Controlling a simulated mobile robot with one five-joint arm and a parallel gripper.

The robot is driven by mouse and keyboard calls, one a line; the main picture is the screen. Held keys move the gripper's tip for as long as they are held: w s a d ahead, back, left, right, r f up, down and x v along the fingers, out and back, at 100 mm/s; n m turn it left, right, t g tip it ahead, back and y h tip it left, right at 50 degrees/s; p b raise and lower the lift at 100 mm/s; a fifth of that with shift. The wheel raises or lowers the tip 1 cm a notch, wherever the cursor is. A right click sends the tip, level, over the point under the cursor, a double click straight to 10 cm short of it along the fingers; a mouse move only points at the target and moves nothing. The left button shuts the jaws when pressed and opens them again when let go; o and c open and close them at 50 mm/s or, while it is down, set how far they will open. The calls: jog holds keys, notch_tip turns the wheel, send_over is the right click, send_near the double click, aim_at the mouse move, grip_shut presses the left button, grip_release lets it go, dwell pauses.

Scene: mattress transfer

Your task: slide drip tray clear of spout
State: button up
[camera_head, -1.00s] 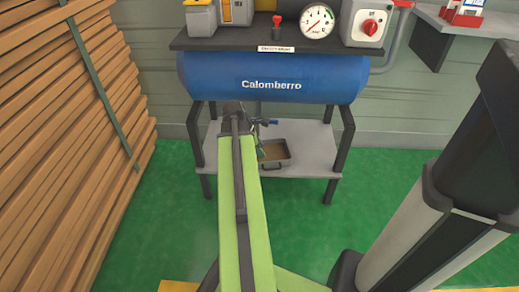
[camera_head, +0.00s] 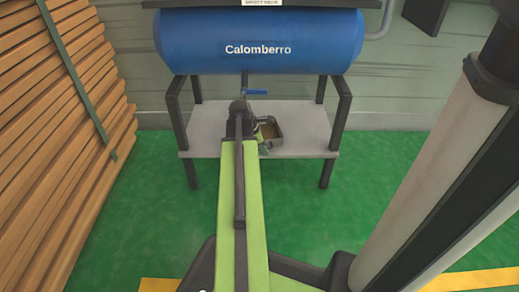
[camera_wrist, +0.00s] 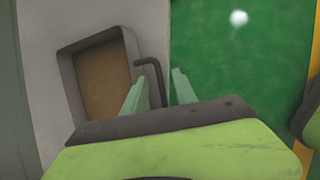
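The drip tray (camera_head: 279,139) is a grey, shallow rectangular pan with a brown inside, on the shelf under the blue tank. In the wrist view the tray (camera_wrist: 68,75) lies left of my gripper, with a dark bent handle (camera_wrist: 153,78) on its side toward the shelf edge. My gripper (camera_wrist: 155,82) is open, its two pale green fingers apart. The handle appears between the fingers; I cannot tell if they touch it. The spout (camera_head: 244,82) with a blue lever hangs under the tank, above the shelf near the tray. My arm partly hides the tray.
The grey shelf (camera_head: 312,131) has bare room right of the tray. Dark stand legs (camera_head: 340,115) flank it. Stacked planks (camera_head: 60,150) stand at the left. The green floor (camera_head: 330,215) in front is clear.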

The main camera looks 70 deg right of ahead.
jog(key=shift+s+d+f, duration=0.1)
jog(key=shift+f, duration=0.2)
grip_shut()
dwell(1.3)
